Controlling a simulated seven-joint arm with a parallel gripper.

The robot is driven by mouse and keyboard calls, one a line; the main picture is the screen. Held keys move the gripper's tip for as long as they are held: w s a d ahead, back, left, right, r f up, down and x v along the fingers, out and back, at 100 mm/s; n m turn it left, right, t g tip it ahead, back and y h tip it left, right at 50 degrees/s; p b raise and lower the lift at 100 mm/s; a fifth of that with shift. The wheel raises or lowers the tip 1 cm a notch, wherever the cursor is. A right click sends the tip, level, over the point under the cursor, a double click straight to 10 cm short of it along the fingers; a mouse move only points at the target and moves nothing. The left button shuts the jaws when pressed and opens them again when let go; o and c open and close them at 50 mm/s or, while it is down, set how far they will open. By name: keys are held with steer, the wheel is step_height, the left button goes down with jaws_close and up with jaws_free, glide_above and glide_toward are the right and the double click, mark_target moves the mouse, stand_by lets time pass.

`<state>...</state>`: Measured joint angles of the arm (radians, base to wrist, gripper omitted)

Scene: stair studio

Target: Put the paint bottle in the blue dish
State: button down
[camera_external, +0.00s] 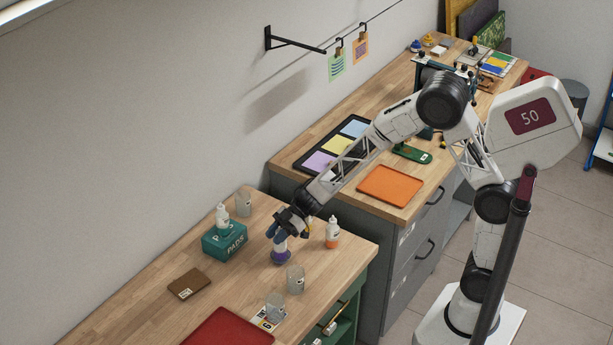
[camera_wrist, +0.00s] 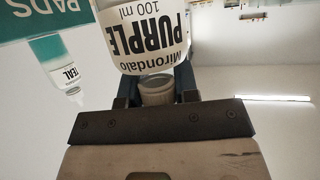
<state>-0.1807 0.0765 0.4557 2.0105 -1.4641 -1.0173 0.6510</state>
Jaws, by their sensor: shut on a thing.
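A white paint bottle labelled PURPLE (camera_wrist: 145,35), with purple in its lower part, is held in my gripper (camera_external: 281,238). The gripper is shut on its upper part in the external view, and the purple base (camera_external: 281,257) shows below the fingers, low over the near wooden bench; I cannot tell whether it touches the wood. In the wrist view the gripper (camera_wrist: 158,95) has its fingers at the bottle's neck. I cannot make out a blue dish in either view.
An orange paint bottle (camera_external: 332,236) stands right of my gripper. A teal PADS box (camera_external: 224,241) with a teal-paint bottle (camera_external: 222,218) is to the left. Clear cups (camera_external: 295,279) stand in front, near a red tray (camera_external: 228,330). An orange tray (camera_external: 390,186) lies on the farther bench.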

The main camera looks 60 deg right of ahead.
steer(key=shift+f, duration=0.6)
steer(key=shift+f, duration=0.15)
steer(key=c, duration=0.9)
jaws_free()
steer(key=shift+o, duration=0.2)
steer(key=shift+d+r, duration=0.35)
steer(key=shift+d, duration=0.1)
steer(key=v, duration=1.1)
steer(key=shift+s, duration=0.15)
steer(key=shift+d, duration=0.1)
